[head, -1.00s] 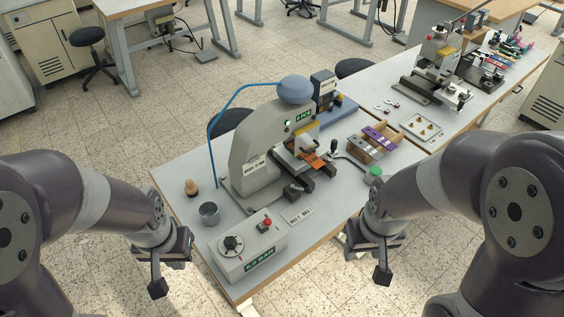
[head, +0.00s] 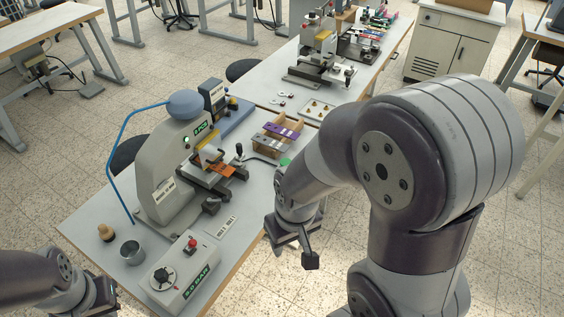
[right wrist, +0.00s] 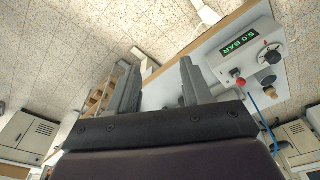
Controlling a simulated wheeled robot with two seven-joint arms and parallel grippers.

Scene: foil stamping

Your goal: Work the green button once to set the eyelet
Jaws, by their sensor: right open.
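The green button (head: 285,163) is at the table's right edge, beyond my right arm, which partly hides it. The grey press (head: 168,165) stands mid-table, with a blue dome on top and a green display reading 0 PCS. An orange piece (head: 222,170) lies under its head. I cannot make out an eyelet. My right gripper (head: 291,245) is open and empty, off the table's front right edge and nearer me than the button. It also shows in the right wrist view (right wrist: 160,88). My left gripper (head: 92,300) is low at the left, partly cut off; its jaws are unclear.
A control box (head: 182,272) reading 5.0 BAR, with a red button and black knob, stands at the table's front. A metal cup (head: 132,253) is left of it. A wooden box (head: 280,140) with purple pieces lies beyond the green button.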

